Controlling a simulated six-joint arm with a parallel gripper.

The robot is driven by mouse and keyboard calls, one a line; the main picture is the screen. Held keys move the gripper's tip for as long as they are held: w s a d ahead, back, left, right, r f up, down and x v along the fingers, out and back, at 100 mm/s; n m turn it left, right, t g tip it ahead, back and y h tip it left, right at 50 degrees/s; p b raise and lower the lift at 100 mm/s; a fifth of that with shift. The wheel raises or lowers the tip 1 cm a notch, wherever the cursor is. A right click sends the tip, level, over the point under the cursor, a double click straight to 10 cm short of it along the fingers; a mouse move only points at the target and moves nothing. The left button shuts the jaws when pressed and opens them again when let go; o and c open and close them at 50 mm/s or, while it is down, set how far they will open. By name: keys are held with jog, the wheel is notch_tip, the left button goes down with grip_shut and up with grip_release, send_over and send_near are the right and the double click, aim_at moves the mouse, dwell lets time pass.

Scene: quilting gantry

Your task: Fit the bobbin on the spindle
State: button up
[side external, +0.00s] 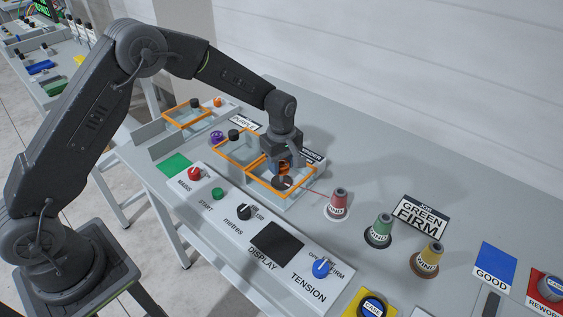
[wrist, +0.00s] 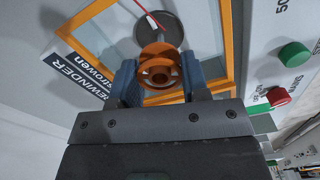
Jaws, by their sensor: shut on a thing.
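The orange bobbin (wrist: 160,65) is between the two blue-grey fingers of my gripper (wrist: 158,84), which is shut on it. Its round end with a centre hole faces the wrist camera. In the side external view my gripper (side external: 284,168) is low over the orange-framed rewinder box, and the bobbin is mostly hidden by the fingers. A dark round disc (wrist: 150,27) lies in the box beyond the bobbin; it also shows in the side external view (side external: 283,182). I cannot make out the spindle pin, or whether the bobbin touches it.
The orange frame (side external: 306,187) borders the box closely. A red thread runs from the disc toward the red cone (side external: 339,203). Green (side external: 380,230) and yellow (side external: 428,259) cones stand to the right. A control panel with knobs and a dark display (side external: 276,243) lies in front.

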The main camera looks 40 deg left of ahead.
aim_at(282, 173)
jog(key=shift+f, duration=2.1)
jog(key=o, duration=1)
jog(key=shift+r, duration=0.15)
jog(key=shift+r, duration=6.8)
